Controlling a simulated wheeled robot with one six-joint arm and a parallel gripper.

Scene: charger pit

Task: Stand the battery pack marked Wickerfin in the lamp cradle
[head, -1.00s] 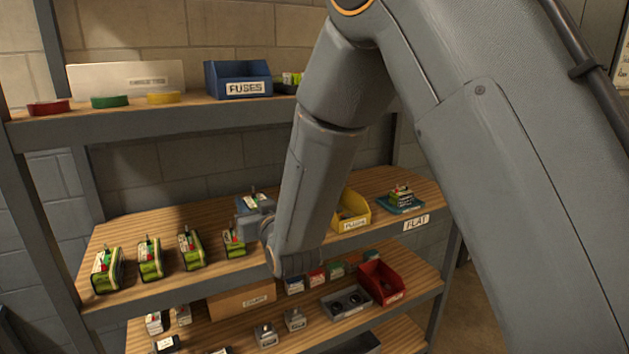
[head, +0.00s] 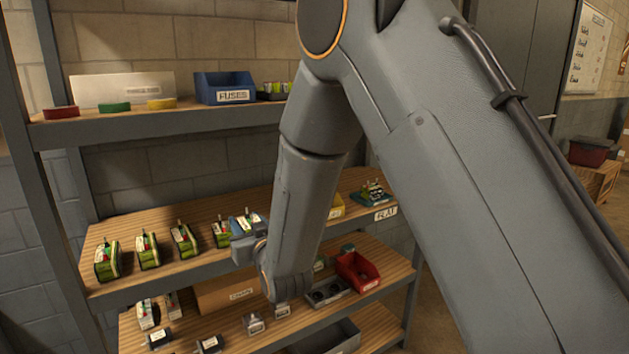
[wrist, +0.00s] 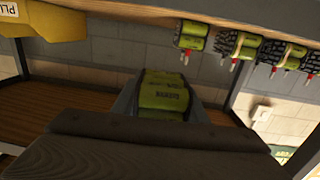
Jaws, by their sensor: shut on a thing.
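My gripper (head: 245,240) is shut on a green battery pack with a pale label top (head: 246,221), near the front of the middle shelf. In the wrist view the pack (wrist: 163,93) sits between the two fingers; its printed word is too small to read. A row of similar green packs with red and pale tops (head: 147,250) stands on the shelf to the left, the nearest one (head: 222,232) just beside my gripper. Which pack is marked Wickerfin cannot be read. I cannot identify the lamp cradle; my forearm hides part of the shelf.
A yellow bin (head: 337,208) and a teal tray with a pack (head: 373,193) stand right of my arm, above a FLAT label. The lower shelf holds a red bin (head: 358,272), a cardboard box (head: 222,296) and small blocks (head: 255,323). A blue FUSES bin (head: 224,88) is above.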

